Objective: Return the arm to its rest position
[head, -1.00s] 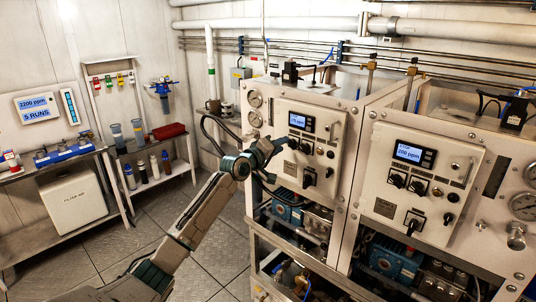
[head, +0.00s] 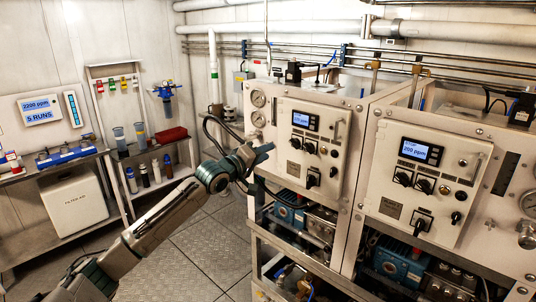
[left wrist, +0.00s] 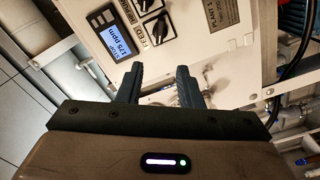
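My left arm comes in from the lower left in the head view. Its gripper (head: 264,152) is in front of the left watermaker panel (head: 309,150), apart from its knobs as far as I can tell. In the left wrist view the two fingers (left wrist: 158,84) stand apart with nothing between them. Beyond them is the panel with a display (left wrist: 108,34) reading 175 ppm, black knobs and a plate marked PLANT 1. My right gripper is not in view.
A second control panel (head: 425,180) with a 200 ppm display stands at the right. Blue pumps (head: 290,207) sit below the panels. A shelf with bottles (head: 143,175) and a bench with a white box (head: 73,195) stand at the left. The floor (head: 205,250) between is clear.

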